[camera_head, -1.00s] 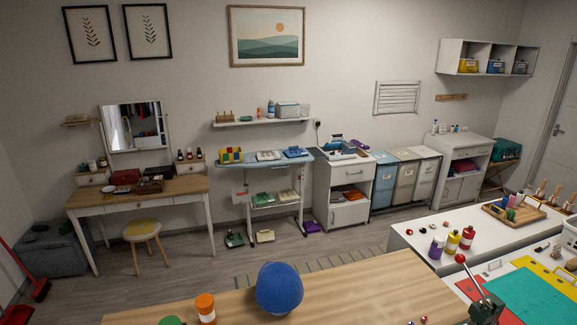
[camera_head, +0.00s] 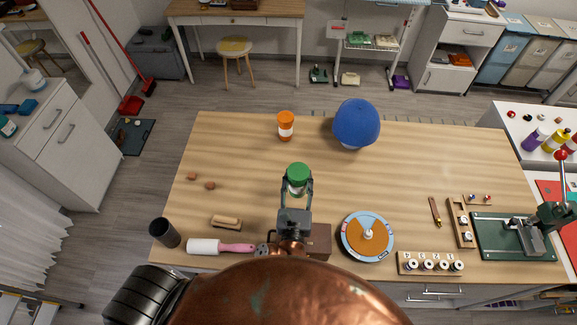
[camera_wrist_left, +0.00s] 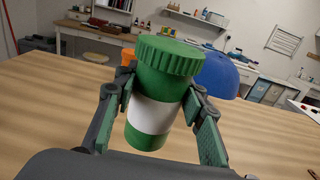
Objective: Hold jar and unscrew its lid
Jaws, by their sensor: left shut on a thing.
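The jar (camera_head: 297,187) has a green lid (camera_head: 298,173) and a white band around its green body. My left gripper (camera_head: 297,190) is shut on the jar in the middle of the table. In the left wrist view the jar (camera_wrist_left: 152,113) stands upright between the two finger pads, and its ridged lid (camera_wrist_left: 168,56) sits on top, above the fingers. Whether the jar's base touches the table cannot be told. My right gripper is not in view.
An orange-lidded jar (camera_head: 286,127) and a blue ball-like object (camera_head: 356,124) stand behind on the wooden table (camera_head: 230,150). A round dial (camera_head: 367,250), spool rack (camera_head: 430,264), lint roller (camera_head: 205,246) and black cup (camera_head: 164,233) line the front. The left-middle tabletop is mostly clear.

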